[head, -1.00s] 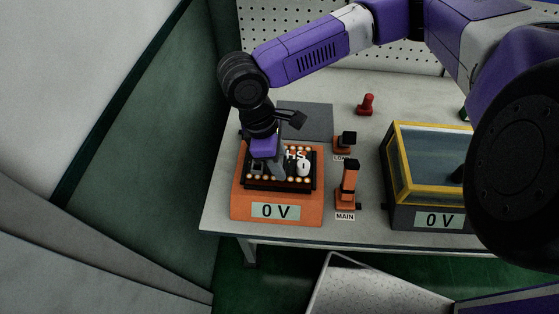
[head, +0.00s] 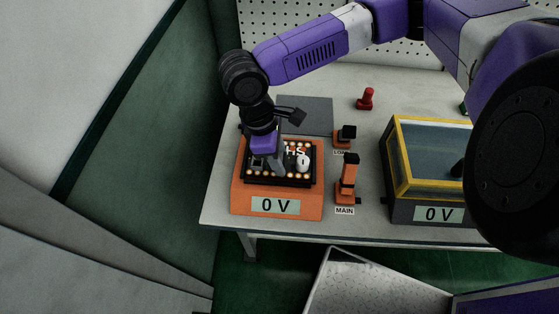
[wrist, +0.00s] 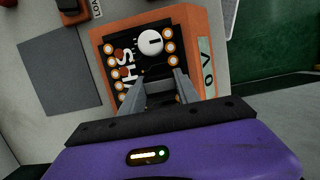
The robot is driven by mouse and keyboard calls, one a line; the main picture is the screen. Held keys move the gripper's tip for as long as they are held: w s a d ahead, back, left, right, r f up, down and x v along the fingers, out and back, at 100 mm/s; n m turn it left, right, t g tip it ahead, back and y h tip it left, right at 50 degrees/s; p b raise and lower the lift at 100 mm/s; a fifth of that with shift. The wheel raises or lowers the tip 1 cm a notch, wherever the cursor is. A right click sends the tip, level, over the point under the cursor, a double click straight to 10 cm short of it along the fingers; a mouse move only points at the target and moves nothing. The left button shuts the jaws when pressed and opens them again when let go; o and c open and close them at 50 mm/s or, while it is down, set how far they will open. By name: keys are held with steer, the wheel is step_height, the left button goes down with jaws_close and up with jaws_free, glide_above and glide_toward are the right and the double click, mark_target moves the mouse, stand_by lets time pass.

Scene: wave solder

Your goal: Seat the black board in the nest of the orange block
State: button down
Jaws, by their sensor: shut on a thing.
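The black board (head: 292,176), with a white round part, white lettering and bright round pads along its edges, is over the top of the orange block (head: 240,205). Its outline lines up roughly with the block. I cannot tell whether it sits down in the nest or is held just above it; the nest is hidden beneath it. My gripper (head: 272,170) points down and is shut on the board. In the wrist view, the fingers (wrist: 160,86) reach onto the board (wrist: 152,62), and the orange block (wrist: 211,50) shows around it.
An orange lever marked MAIN (head: 347,185) and a smaller black-topped switch (head: 345,136) stand right of the block. A yellow-framed case (head: 393,160) is farther right. A dark grey flat mat (head: 308,112) lies behind, and a red knob (head: 366,98) stands at the back.

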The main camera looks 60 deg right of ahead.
steer(key=shift+f+b, duration=0.3)
steer(key=shift+f, duration=0.45)
stand_by(0.8)
steer(key=c, duration=0.8)
jaws_free()
steer(key=shift+a, duration=0.2)
steer(key=v, duration=0.7)
steer(key=shift+w+d+r, duration=0.1)
steer(key=shift+d+r, duration=0.1)
steer(key=shift+r, duration=0.2)
